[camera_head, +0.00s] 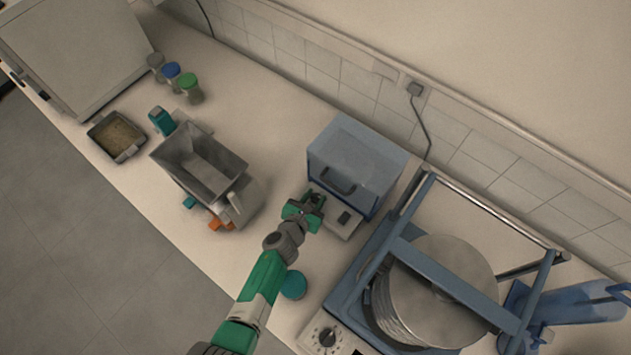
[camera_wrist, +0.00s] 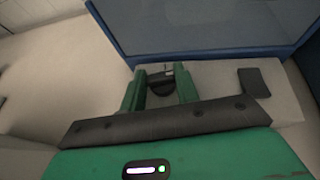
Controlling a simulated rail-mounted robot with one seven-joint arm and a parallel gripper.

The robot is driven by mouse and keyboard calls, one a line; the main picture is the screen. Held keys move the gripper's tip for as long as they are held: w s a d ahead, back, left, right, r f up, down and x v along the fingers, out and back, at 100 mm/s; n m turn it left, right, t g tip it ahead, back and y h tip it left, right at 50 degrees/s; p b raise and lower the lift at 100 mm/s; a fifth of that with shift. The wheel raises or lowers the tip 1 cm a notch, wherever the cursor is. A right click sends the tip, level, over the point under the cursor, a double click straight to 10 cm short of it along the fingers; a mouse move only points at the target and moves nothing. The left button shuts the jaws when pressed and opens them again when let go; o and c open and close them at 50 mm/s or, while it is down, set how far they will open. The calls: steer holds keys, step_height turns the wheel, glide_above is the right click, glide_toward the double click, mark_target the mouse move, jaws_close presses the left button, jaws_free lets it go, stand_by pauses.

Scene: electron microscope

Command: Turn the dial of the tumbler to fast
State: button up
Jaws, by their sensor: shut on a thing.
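A blue box-shaped device (camera_head: 352,160) with a handle on its front stands on the counter, on a pale base with a front panel (camera_head: 345,222). My gripper (camera_head: 314,199) is at the left part of this panel. In the wrist view, a dark round dial (camera_wrist: 161,88) with a light mark at its top sits between the green fingers. My gripper is shut on this dial. The fingers hide its sides, and I cannot read any speed labels. A dark switch (camera_wrist: 254,82) is on the panel right of the dial.
A sieve machine (camera_head: 440,290) with a blue frame and its own dial (camera_head: 327,337) stands at the right. A teal-lidded jar (camera_head: 293,285) is near my arm. A metal hopper (camera_head: 199,162) stands to the left. Small jars (camera_head: 191,88) and a tray (camera_head: 116,137) lie farther left.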

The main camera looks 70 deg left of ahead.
steer(key=shift+s+a+r+m+t+h+p, duration=0.15)
steer(key=shift+m+t+h+p, duration=0.1)
steer(key=shift+m+t+h, duration=0.3)
steer(key=shift+w+a+r+m+t+h+p, duration=0.15)
steer(key=shift+m+t+h+p, duration=0.15)
steer(key=shift+m+h, duration=0.3)
steer(key=shift+s+f+m+t+h+b, duration=0.1)
steer(key=shift+m+t+h+b, duration=0.25)
steer(key=shift+m+h, duration=0.3)
steer(key=shift+s+f+m+t+h+b, duration=0.1)
steer(key=shift+m+t+h+b, duration=0.2)
steer(key=shift+m+h, duration=0.3)
steer(key=o, duration=1)
steer(key=p+v, duration=0.3)
steer(key=v, duration=0.4)
steer(key=shift+a, duration=0.1)
steer(key=shift+s+r, duration=0.15)
steer(key=shift+s, duration=0.25)
